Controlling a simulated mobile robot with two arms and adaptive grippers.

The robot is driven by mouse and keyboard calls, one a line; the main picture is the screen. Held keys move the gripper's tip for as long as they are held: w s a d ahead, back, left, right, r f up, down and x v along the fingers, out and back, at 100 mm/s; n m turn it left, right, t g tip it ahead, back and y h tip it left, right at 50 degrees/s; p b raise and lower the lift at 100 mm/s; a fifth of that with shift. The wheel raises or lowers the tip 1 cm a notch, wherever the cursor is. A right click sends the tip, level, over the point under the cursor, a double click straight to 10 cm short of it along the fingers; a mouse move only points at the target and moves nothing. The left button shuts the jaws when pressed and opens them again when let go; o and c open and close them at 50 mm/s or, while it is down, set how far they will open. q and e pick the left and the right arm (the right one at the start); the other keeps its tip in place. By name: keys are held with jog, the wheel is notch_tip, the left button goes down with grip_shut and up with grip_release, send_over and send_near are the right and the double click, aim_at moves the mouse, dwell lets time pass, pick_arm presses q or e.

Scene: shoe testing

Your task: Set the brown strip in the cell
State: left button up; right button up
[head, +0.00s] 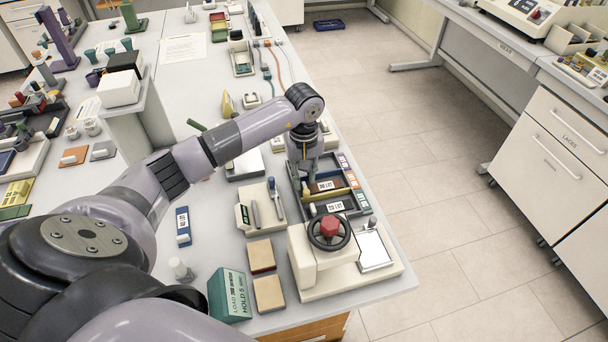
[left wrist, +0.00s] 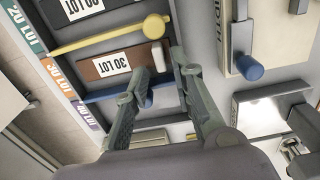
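The brown strip (left wrist: 93,70), with a white "30 LOT" label and a pale block at one end, lies in a dark tray (head: 371,211) between a yellow bar (left wrist: 95,42) and a blue bar (left wrist: 105,95). The orange "30 LOT" tag (left wrist: 60,78) on the tray rim is beside it. In the head view the brown strip (head: 343,183) is partly visible. My left gripper (left wrist: 165,75) is open, its fingers apart near the strip's pale end; contact cannot be told. In the head view this gripper (head: 308,185) points down over the tray's left side. My right gripper is out of view.
A press with a red-hubbed wheel (head: 329,229) stands at the near side of the tray. A small blue-handled tool (head: 273,193) rests on a pad to the left. Tan blocks (head: 268,293) and a green sign (head: 230,296) are nearer. Open floor lies right of the table.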

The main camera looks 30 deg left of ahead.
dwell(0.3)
pick_arm(q)
jog(key=shift+r+p, duration=0.3)
jog(key=shift+p, duration=0.05)
jog(key=shift+r+p, duration=0.45)
jog(key=shift+p, duration=0.1)
notch_tip(320, 180, up, 12)
jog(key=b, duration=0.4)
jog(key=shift+f, duration=0.15)
